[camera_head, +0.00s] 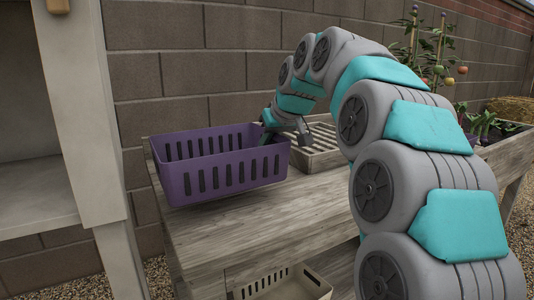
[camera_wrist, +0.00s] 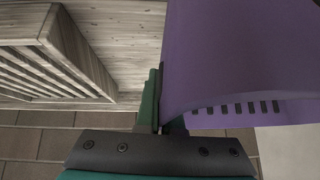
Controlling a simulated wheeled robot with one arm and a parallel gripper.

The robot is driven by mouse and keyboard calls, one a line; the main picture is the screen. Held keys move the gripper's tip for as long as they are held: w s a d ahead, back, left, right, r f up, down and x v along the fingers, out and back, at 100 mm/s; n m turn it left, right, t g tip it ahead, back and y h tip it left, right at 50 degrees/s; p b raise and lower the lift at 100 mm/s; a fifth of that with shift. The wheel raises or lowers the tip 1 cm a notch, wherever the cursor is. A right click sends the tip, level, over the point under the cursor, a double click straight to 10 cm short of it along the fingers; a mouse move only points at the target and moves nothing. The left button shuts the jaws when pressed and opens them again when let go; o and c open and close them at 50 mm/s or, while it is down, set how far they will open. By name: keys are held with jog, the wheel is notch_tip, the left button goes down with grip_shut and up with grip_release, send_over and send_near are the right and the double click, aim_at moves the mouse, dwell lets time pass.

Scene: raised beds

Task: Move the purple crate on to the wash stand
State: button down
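The purple crate (camera_head: 225,172) is an open, slotted basket at the left end of a weathered wooden bench (camera_head: 255,226). It looks level and empty as far as I can see inside. I cannot tell whether its base touches the bench top. My gripper (camera_head: 268,132) is at the crate's right rim, with a green finger on each side of the wall. In the wrist view, my gripper (camera_wrist: 160,112) has the purple wall (camera_wrist: 215,60) between its fingers; one finger is mostly hidden behind it. Nothing in view is clearly marked as the wash stand.
A slatted wooden tray (camera_head: 318,150) stands on the bench right behind the crate. A pale upright unit with shelves (camera_head: 92,120) is close on the left. A cream basket (camera_head: 285,286) sits below the bench top. A block wall (camera_head: 190,60) is behind; plants (camera_head: 485,122) grow at right.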

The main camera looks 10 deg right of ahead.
jog(key=w+d, duration=0.1)
jog(key=w, duration=0.2)
jog(key=w+d, duration=0.1)
jog(key=w, duration=0.2)
jog(key=w+d+f+p, duration=0.1)
jog(key=w+d, duration=0.1)
jog(key=w, duration=0.1)
jog(key=shift+w, duration=0.1)
jog(key=shift+f, duration=1.75)
jog(key=shift+f, duration=0.2)
jog(key=c, duration=1.1)
grip_release()
jog(key=shift+o, duration=0.2)
jog(key=shift+r, duration=0.2)
jog(key=v, duration=1.2)
